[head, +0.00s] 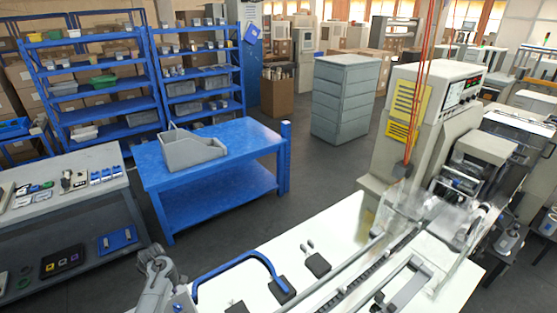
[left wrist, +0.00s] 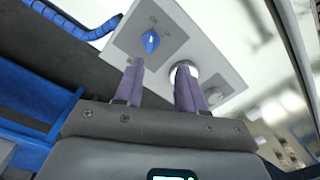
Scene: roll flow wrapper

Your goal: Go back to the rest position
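In the left wrist view, my left gripper (left wrist: 159,80) has its two purple-grey fingers apart, with nothing between them. Beyond the fingertips is a light grey panel with a blue knob (left wrist: 150,42) and a pale round button (left wrist: 184,72). The right finger overlaps the button in the picture; I cannot tell whether they touch. In the head view, part of my left arm shows at the bottom edge, left of the white machine table (head: 345,215); its fingers cannot be made out there. My right gripper is in no view.
The flow wrapper (head: 425,120) stands at the right, its conveyor running along the white table. A blue bench (head: 235,190) holds a grey bin (head: 190,150). A grey workbench (head: 85,220) with small parts stands at the left. Dark floor between them is clear.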

